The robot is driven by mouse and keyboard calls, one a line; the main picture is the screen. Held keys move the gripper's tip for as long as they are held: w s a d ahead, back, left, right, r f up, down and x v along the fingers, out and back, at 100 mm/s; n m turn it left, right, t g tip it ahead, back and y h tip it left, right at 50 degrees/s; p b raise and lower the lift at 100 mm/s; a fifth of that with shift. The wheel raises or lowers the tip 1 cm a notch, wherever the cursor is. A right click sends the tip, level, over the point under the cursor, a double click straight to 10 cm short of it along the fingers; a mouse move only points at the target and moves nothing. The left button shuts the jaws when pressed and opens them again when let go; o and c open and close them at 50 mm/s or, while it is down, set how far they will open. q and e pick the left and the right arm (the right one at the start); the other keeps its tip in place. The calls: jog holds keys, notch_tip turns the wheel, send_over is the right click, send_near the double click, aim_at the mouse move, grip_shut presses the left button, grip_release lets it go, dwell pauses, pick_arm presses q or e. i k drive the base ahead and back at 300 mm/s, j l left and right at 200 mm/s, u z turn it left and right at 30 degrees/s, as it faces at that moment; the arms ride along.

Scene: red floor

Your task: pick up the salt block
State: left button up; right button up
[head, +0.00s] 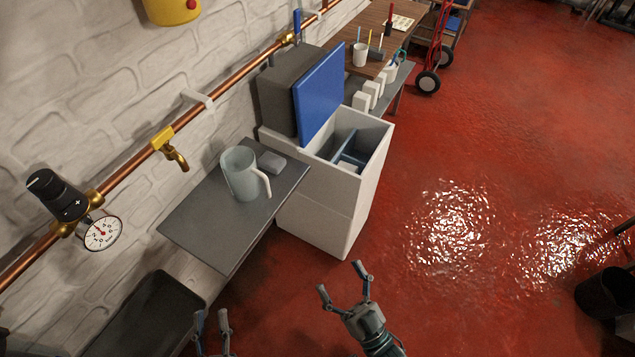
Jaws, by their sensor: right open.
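Several white blocks, which look like salt blocks (372,89), stand in a row on a grey shelf (401,76) behind the white cabinet. My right gripper (340,279) is open and empty over the red floor, in front of the cabinet and well short of the blocks. My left gripper (211,318) is at the bottom edge, partly cut off. Its two fingers stand apart with nothing seen between them.
The white cabinet (325,206) is open on top, its blue lid (320,92) raised. A grey shelf (215,228) holds a pitcher (240,176) and a small grey block (272,164). A copper pipe, tap and gauge line the wall. The red floor at right is mostly clear.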

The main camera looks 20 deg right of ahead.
aim_at(361, 101)
jog(key=i+l+z, duration=0.2)
jog(key=l, duration=0.25)
jog(key=i+l+z, duration=0.25)
jog(key=l, duration=0.2)
jog(key=i+l+z, duration=0.2)
jog(key=l, duration=0.25)
jog(key=i, duration=0.05)
